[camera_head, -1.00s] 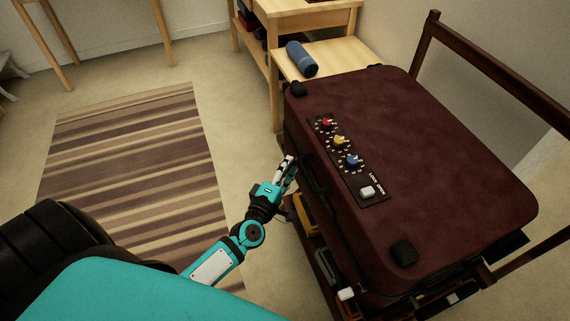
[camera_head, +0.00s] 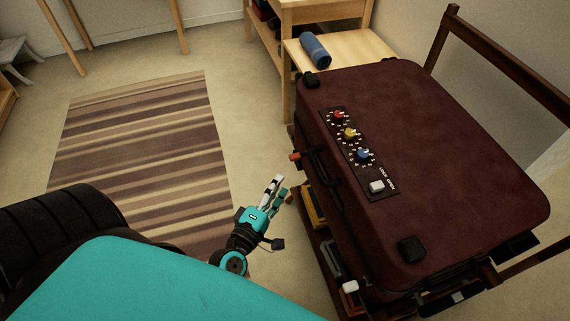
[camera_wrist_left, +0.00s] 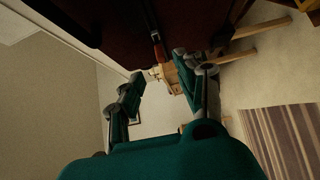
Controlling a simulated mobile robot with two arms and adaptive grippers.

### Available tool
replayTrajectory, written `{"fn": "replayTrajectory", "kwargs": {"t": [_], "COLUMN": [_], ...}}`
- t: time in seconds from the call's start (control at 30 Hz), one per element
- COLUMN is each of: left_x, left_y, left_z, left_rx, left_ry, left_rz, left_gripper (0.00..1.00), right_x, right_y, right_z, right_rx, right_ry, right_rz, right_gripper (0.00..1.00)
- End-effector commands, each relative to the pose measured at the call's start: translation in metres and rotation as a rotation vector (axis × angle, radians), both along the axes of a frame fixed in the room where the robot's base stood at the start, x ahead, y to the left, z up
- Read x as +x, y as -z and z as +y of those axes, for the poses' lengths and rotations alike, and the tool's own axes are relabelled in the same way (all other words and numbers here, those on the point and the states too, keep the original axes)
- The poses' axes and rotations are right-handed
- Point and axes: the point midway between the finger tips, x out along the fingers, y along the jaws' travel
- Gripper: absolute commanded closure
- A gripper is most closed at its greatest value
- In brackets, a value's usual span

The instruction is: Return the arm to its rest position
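My left gripper (camera_head: 278,184) hangs beside the front side of the maroon suitcase (camera_head: 440,150), apart from it, with the striped rug to its left. In the left wrist view its two fingers (camera_wrist_left: 160,68) stand apart with nothing held between them. The suitcase lies flat on a dark wooden rack, with red, yellow and blue knobs (camera_head: 363,155) and a white button (camera_head: 376,187) on its top panel. An orange-tipped piece (camera_head: 295,157) sticks out of the suitcase's side near the handle; it also shows in the left wrist view (camera_wrist_left: 158,46). My right gripper is not in view.
The rack's rail (camera_head: 505,60) runs behind the suitcase, and several items sit on its lower shelf. A wooden bench (camera_head: 350,48) with a blue roll (camera_head: 315,48) stands beyond. The striped rug (camera_head: 150,140) and the floor left of the gripper are clear.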

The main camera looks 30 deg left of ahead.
Motion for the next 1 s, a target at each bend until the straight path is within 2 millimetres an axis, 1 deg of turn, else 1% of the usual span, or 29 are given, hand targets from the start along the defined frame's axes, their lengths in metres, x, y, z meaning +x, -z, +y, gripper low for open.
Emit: {"fn": "replayTrajectory", "kwargs": {"t": [0.03,0.17,0.67,0.77,0.83,0.87,0.97,1.0], "left_x": [-0.005,-0.011,-0.011,-0.010,-0.009,-0.009,-0.016,-0.023], "left_y": [0.000,0.000,0.000,0.007,0.023,0.034,0.087,0.114], "left_z": [0.000,-0.001,-0.001,-0.007,-0.019,-0.026,-0.056,-0.066], "left_rx": [0.000,-0.001,-0.001,0.036,0.119,0.173,0.420,0.536], "left_ry": [0.001,0.000,0.000,0.026,0.083,0.121,0.297,0.382], "left_rz": [0.001,0.001,0.000,0.021,0.068,0.099,0.248,0.319], "left_gripper": [0.63,0.63,0.63,0.63,0.63,0.63,0.63,0.63], "right_x": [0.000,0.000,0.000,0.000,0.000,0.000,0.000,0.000], "right_y": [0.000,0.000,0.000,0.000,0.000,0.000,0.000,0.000], "right_z": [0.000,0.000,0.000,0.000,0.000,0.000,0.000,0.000], "right_rx": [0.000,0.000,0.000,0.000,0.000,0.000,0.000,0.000], "right_ry": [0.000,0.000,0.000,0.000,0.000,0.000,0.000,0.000], "right_rz": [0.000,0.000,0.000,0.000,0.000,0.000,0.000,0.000], "right_gripper": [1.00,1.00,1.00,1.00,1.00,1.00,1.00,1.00]}}
